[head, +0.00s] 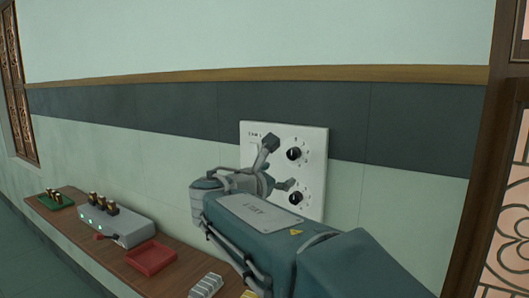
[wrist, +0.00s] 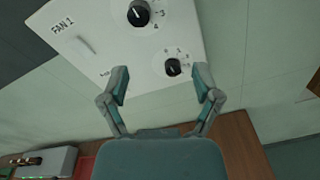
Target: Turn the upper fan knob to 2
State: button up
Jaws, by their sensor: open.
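A white wall panel (head: 312,136) carries two black knobs, one above the other. The upper knob (head: 294,153) is also near the top edge of the wrist view (wrist: 139,13), partly cut off, with numbers on its right side. I cannot read its setting surely. The lower knob (head: 296,197) also shows in the wrist view (wrist: 172,67), between the finger lines. My gripper (head: 278,164) is in front of the panel. In the wrist view my gripper (wrist: 162,80) has its fingers spread wide and empty. Neither finger is clearly touching a knob.
A wooden bench (head: 75,204) runs along the wall below. A door frame (head: 482,150) stands at the right.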

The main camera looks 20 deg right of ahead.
aim_at(291, 153)
jog(key=shift+n+h, duration=0.3)
jog(key=shift+n, duration=0.2)
jog(key=w+d, duration=0.2)
jog(key=w+d+r, duration=0.1)
jog(key=w+d, duration=0.1)
jog(key=w, duration=0.1)
jog(key=w+d, duration=0.2)
jog(key=shift+w+d+r, duration=0.2)
jog(key=shift+w+r, duration=0.05)
jog(key=shift+w, duration=0.1)
jog(key=shift+w+d, duration=0.4)
jog(key=shift+w, duration=0.05)
grip_shut()
